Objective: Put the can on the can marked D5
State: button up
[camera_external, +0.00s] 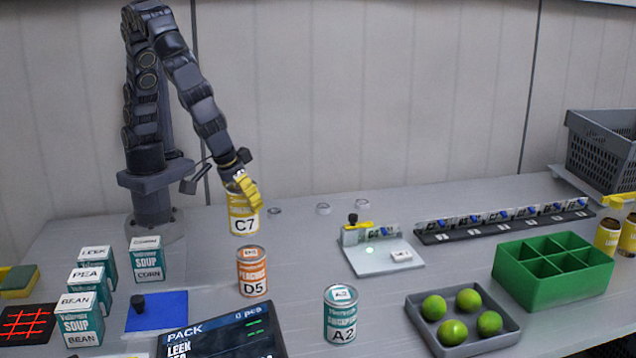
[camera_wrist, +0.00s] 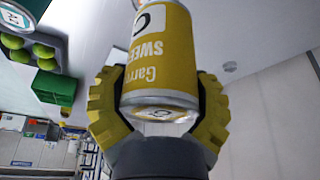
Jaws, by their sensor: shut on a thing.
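My gripper (camera_external: 246,191) is shut on a yellow can marked C7 (camera_external: 242,220) and holds it upright above the table, behind the D5 can. In the wrist view my yellow fingers (camera_wrist: 160,105) sit on both sides of the yellow can (camera_wrist: 160,60). The orange can marked D5 (camera_external: 252,272) stands upright on the table, in front of and slightly right of the held can, and apart from it. I cannot make out the D5 can in the wrist view.
A teal can marked A2 (camera_external: 341,315) stands right of D5. A grey tray of limes (camera_external: 428,336), a green divided box (camera_external: 540,286) and a small white scale (camera_external: 385,262) lie to the right. Several soup boxes (camera_external: 146,262) and a blue mat (camera_external: 165,312) are left. A dark display (camera_external: 225,335) stands in front.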

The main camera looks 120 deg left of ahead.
aim_at(251, 222)
jog(key=shift+w+f, duration=0.55)
jog(key=shift+f, duration=0.05)
jog(key=shift+d+f, duration=0.1)
jog(key=shift+f, duration=1.45)
jog(key=shift+f, duration=0.15)
jog(key=o, duration=1.2)
jog(key=shift+c, duration=0.2)
jog(key=v, duration=1.2)
jog(key=shift+s, duration=0.15)
jog(key=s+a+r+m+g+h, duration=0.1)
jog(key=s+a+r+m, duration=0.1)
jog(key=s+a+m, duration=0.3)
jog(key=s+a+r+m+g+h, duration=0.1)
jog(key=s+a+r, duration=0.25)
jog(key=s, duration=0.45)
jog(key=s+m+g+h, duration=0.1)
jog(key=s+m+h, duration=0.1)
jog(key=s+m, duration=0.6)
jog(key=s, duration=0.4)
jog(key=shift+s+a+f, duration=0.3)
jog(key=shift+a+f, duration=0.1)
